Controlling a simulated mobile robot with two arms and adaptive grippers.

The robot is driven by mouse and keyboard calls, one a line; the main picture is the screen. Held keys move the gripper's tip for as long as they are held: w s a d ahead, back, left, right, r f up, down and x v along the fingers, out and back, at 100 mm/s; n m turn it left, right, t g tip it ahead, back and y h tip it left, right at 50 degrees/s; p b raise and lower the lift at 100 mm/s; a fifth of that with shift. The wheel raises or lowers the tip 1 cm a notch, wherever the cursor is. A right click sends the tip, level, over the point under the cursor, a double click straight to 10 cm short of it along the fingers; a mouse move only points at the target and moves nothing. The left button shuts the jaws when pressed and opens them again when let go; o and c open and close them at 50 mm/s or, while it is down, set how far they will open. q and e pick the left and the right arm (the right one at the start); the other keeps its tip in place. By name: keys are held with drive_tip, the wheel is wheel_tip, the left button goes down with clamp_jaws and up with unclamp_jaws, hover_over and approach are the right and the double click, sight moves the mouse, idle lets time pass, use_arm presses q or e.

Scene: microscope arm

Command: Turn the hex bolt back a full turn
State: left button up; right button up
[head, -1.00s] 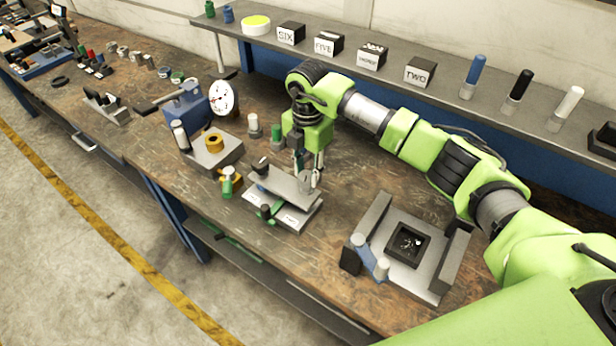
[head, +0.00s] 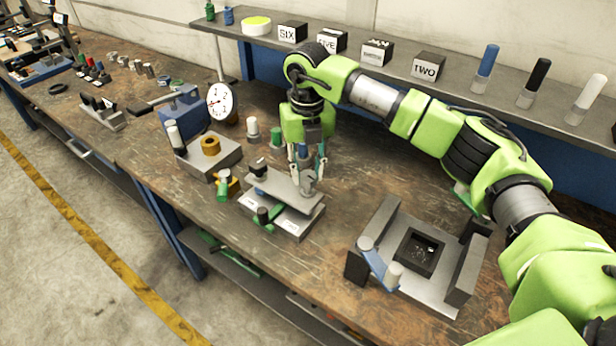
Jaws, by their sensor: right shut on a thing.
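My right gripper (head: 307,165) points down over the right end of a grey clamp fixture (head: 277,184) in the middle of the bench. Its fingers are shut on a small grey upright piece, which looks like the hex bolt (head: 308,184). The fingers hide part of it, and its hex shape is too small to make out. The fixture has a flat top plate above a base with white labels, and black and green knobs at its left side. My left gripper is not in view.
A block with a brass ring (head: 210,146) and a dial gauge (head: 222,102) stand to the left. A grey fixture with a black square socket (head: 419,254) stands to the right. A shelf with labelled boxes (head: 428,66) runs behind my right arm.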

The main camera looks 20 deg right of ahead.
drive_tip(key=n+b, duration=0.1)
drive_tip(key=n, duration=0.1)
drive_tip(key=n+b, duration=0.1)
drive_tip(key=n, duration=0.1)
drive_tip(key=shift+s+a+f+n, duration=0.1)
drive_tip(key=shift+s+f+n, duration=0.05)
drive_tip(key=shift+f+n, duration=0.25)
drive_tip(key=n+b, duration=0.2)
drive_tip(key=n, duration=0.2)
drive_tip(key=shift+s, duration=0.1)
drive_tip(key=n+b, duration=0.1)
drive_tip(key=n, duration=0.5)
drive_tip(key=shift+s+a, duration=0.1)
drive_tip(key=shift+a, duration=0.05)
drive_tip(key=n+b, duration=0.1)
drive_tip(key=n, duration=0.4)
drive_tip(key=shift+s, duration=0.1)
drive_tip(key=n, duration=0.5)
drive_tip(key=shift+s+n+b, duration=0.1)
drive_tip(key=shift+n+b, duration=0.2)
drive_tip(key=shift+n, duration=0.1)
drive_tip(key=n, duration=0.6)
drive_tip(key=shift+r, duration=0.1)
drive_tip(key=n, duration=0.5)
drive_tip(key=shift+s+d+n, duration=0.1)
drive_tip(key=shift+d+n, duration=0.15)
drive_tip(key=shift+n, duration=0.15)
drive_tip(key=n, duration=0.5)
drive_tip(key=shift+d+n, duration=0.1)
drive_tip(key=shift+n, duration=0.3)
